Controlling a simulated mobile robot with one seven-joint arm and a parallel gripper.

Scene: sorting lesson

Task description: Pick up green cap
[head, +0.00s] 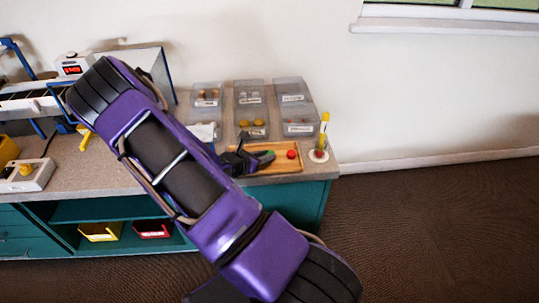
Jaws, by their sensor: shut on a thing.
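A small green cap (270,154) shows at the tip of my gripper (262,159), over the shallow wooden tray (287,168) at the right part of the bench. My gripper is dark and reaches in from the left, shut on the green cap. My purple arm hides much of the bench to the left of it. The picture is too small to tell whether the cap is lifted clear of the tray. A red cap (291,154) lies in the tray just right of the green one.
Several clear labelled bins (251,112) stand behind the tray, some holding small parts. A yellow upright stick (324,132) on a round white base stands right of the tray, near the bench's right end. Yellow (100,231) and red (153,229) bins sit on the shelf below.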

